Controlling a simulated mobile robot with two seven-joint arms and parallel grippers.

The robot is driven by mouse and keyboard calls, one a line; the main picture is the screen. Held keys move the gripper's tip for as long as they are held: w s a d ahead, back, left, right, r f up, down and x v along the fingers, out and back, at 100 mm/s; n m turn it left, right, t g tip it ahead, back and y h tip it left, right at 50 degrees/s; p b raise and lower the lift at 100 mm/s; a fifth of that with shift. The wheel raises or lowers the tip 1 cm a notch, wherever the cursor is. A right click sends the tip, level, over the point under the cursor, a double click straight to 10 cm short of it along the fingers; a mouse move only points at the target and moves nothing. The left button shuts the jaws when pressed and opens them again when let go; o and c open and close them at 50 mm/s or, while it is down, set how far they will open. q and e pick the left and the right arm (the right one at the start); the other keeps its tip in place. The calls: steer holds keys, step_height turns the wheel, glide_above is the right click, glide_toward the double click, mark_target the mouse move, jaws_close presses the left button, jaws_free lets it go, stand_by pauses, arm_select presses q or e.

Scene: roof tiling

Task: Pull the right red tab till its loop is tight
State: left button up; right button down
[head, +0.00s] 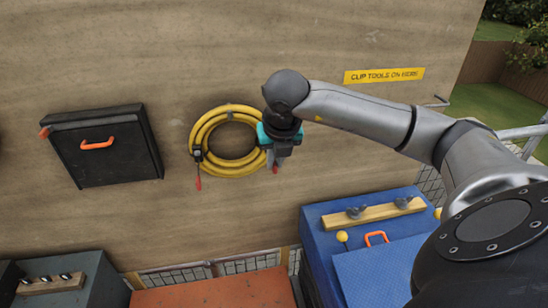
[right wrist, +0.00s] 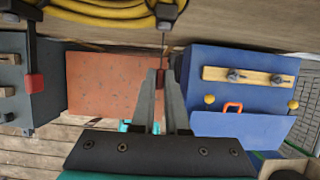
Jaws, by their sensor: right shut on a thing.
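A coiled yellow hose (head: 205,128) hangs on the wooden wall, held by black strap loops on its left and right sides. The right red tab (head: 275,170) hangs at the coil's right side, at the fingertips of my right gripper (head: 277,163). In the right wrist view my right gripper (right wrist: 162,92) is shut on this right red tab (right wrist: 160,77). A thin dark line runs from it up to the right black loop (right wrist: 166,12) around the hose. I cannot tell how tight that loop is. The left red tab (head: 198,184) hangs free below the left loop (head: 196,153). My left gripper is not in view.
A black case (head: 105,150) with an orange handle is on the wall to the left. A blue box (head: 318,240) stands below right, an orange-red surface (head: 215,293) below the hose, and a dark grey box (head: 95,275) lower left.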

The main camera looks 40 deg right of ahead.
steer(key=shift+s+a+b, duration=0.35)
steer(key=shift+s+a, duration=0.1)
steer(key=shift+s, duration=0.4)
steer(key=shift+c, duration=1.8)
jaws_free()
steer(key=shift+s+a, duration=0.1)
steer(key=shift+s+a+b, duration=0.35)
steer(key=shift+s+a, duration=0.1)
steer(key=shift+s, duration=0.4)
steer(key=shift+s+a+b, duration=0.4)
steer(key=shift+s+a, duration=0.05)
steer(key=shift+s, duration=0.4)
steer(key=shift+s+a+b, duration=0.35)
steer(key=shift+s+a, duration=0.1)
steer(key=shift+s, duration=0.4)
